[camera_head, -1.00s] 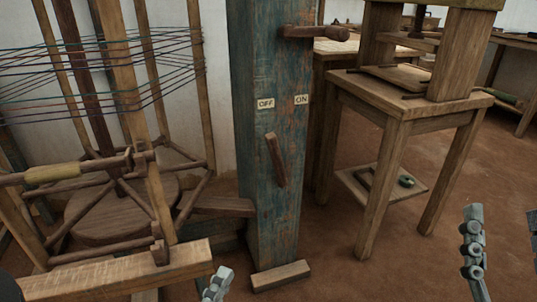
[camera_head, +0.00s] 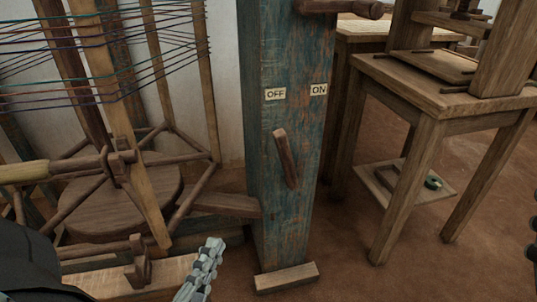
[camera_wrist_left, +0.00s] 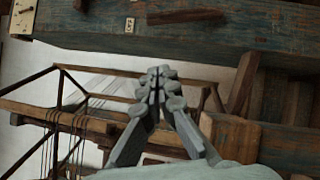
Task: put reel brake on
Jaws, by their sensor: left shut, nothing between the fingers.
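The brake lever (camera_head: 285,158) is a short dark wooden bar on the front of a worn blue post (camera_head: 277,215). It leans, its upper end up and left towards the OFF plate (camera_head: 275,94); the ON plate (camera_head: 318,89) is to the right. My left gripper (camera_head: 210,256) is shut and empty, low and left of the post, apart from the lever. In the left wrist view its fingertips (camera_wrist_left: 160,80) meet below the lever (camera_wrist_left: 185,17). Only dark bits of my right gripper (camera_head: 532,238) show at the right edge, so its jaws cannot be judged.
A wooden reel frame with coloured threads (camera_head: 110,45) stands left of the post. A peg (camera_head: 340,8) sticks out above the plates. A wooden stool (camera_head: 435,100) stands at right. A foot block (camera_head: 286,277) lies at the post's base. Floor (camera_head: 345,235) between post and stool is clear.

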